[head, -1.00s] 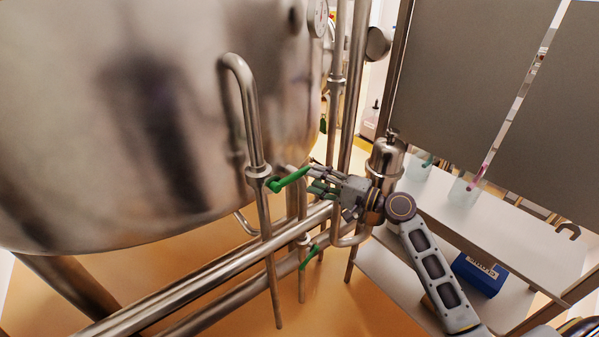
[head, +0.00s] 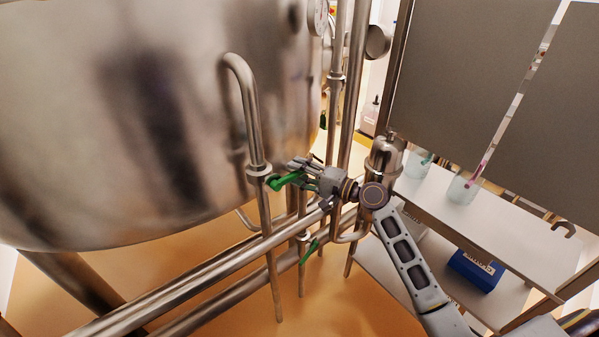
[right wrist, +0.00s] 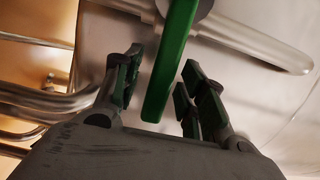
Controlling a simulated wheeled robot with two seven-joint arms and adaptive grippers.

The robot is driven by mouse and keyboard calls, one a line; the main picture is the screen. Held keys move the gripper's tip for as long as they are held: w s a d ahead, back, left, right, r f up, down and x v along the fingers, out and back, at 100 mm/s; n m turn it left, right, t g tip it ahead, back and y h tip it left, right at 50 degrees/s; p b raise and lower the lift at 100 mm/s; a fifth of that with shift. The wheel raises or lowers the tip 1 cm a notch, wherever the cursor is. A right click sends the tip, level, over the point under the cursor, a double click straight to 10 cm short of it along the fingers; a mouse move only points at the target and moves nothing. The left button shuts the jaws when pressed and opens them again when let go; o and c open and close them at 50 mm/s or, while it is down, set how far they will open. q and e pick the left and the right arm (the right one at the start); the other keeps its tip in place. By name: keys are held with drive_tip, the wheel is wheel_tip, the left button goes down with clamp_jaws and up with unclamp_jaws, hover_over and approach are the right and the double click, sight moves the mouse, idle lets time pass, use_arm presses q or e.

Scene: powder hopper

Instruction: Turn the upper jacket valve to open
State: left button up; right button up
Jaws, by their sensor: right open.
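The upper jacket valve has a green lever handle (head: 284,181) on the upright steel pipe beside the big tank. In the right wrist view the green lever (right wrist: 172,68) runs between the spread fingers of the open right gripper (right wrist: 163,88). Gaps show on both sides of the lever near its end. My left gripper is not in view.
The steel tank (head: 120,110) fills the left. A lower green handle (head: 309,252) hangs below, near thick slanting pipes (head: 215,268). A steel canister (head: 385,158) stands close to my right arm. A bench with beakers (head: 463,188) and a blue box (head: 475,270) is at right.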

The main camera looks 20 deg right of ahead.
clamp_jaws()
